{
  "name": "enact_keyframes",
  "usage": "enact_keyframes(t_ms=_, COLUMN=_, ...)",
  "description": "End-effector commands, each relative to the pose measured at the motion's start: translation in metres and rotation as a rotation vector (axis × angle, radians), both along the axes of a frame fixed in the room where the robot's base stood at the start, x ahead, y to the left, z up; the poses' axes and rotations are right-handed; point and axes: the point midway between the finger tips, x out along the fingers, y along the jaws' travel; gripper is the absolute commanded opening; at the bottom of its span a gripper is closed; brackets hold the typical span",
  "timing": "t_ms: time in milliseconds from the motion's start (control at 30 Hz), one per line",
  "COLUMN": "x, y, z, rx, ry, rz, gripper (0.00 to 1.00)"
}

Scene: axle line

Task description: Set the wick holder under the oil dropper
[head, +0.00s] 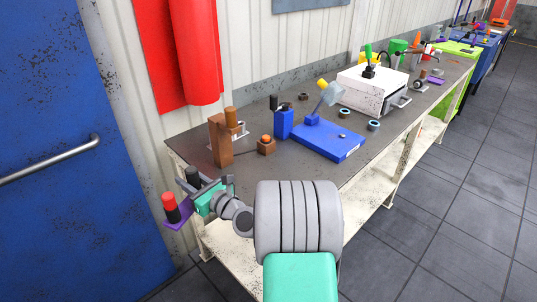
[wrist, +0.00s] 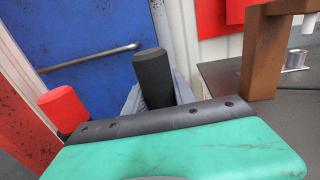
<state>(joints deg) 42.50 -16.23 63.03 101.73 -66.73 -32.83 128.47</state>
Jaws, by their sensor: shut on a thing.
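My gripper (head: 207,190) is off the near left end of the bench and shut on a black upright post (head: 193,174). The post also stands between the grey fingers in the wrist view (wrist: 153,78). It seems to belong to the wick holder, which has a purple plate (head: 181,215) and a black cylinder with a red top (head: 169,201). The red top shows at left in the wrist view (wrist: 63,108). The brown stand (head: 219,147) on the bench looks like the oil dropper. It has a post and overhanging arm, to the right of my gripper.
On the bench (head: 205,172) are a small brown box with an orange button (head: 266,146), a blue container (head: 284,124), a blue base (head: 328,139) with a tilted lamp-like head, and a white box (head: 372,92). A blue door (head: 50,130) is at left.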

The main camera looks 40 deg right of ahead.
Motion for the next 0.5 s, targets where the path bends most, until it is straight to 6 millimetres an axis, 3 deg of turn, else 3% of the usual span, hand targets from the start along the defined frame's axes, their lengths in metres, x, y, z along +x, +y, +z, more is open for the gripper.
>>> enact_keyframes(t_ms=300, x=0.018, y=-0.156, z=-0.019, rx=0.0, ry=-0.001, rz=-0.195, gripper=0.0)
enact_keyframes(t_ms=500, x=0.01, y=-0.238, z=-0.036, rx=0.001, ry=-0.001, rz=-0.293, gripper=0.0)
